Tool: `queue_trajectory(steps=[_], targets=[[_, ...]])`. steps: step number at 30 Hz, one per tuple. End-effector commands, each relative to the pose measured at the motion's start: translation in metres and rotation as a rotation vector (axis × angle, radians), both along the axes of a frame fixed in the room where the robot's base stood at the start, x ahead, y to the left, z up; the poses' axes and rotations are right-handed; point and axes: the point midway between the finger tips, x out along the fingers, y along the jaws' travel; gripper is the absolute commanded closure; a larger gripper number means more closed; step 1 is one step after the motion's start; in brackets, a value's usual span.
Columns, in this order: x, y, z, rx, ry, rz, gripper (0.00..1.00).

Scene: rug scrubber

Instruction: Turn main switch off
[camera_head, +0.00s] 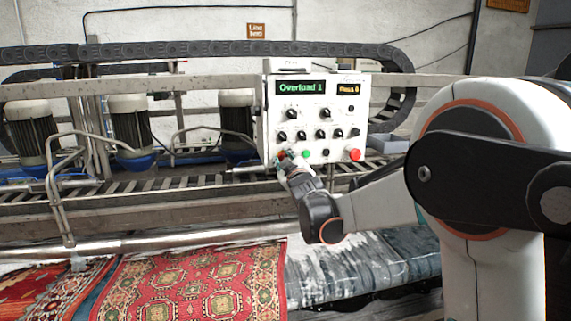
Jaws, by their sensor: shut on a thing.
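The white control panel (316,118) stands at the middle of the head view, with a green display reading "Overload 1" and a smaller orange display. Several black rotary knobs sit in rows on it, with a green button (306,154) and a red button (355,154) along the bottom. My gripper (286,156) is at the panel's lower left corner, left of the green button. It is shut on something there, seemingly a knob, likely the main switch. The fingers hide that thing, and I cannot tell its position.
My arm fills the right side. Patterned red rugs (190,283) and a grey rug (360,265) lie below the machine's metal rail. Motors (131,125) stand at the left. A black cable chain (200,49) runs behind the panel. A grey box (388,143) is right of it.

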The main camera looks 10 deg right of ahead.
Motion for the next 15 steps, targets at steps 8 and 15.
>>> queue_trajectory(steps=[8, 15], targets=[[0.0000, 0.0000, -0.0004, -0.262, 0.000, 0.001, 0.97], [0.0000, -0.0001, 0.0002, -0.472, 0.001, 0.000, 0.97]])
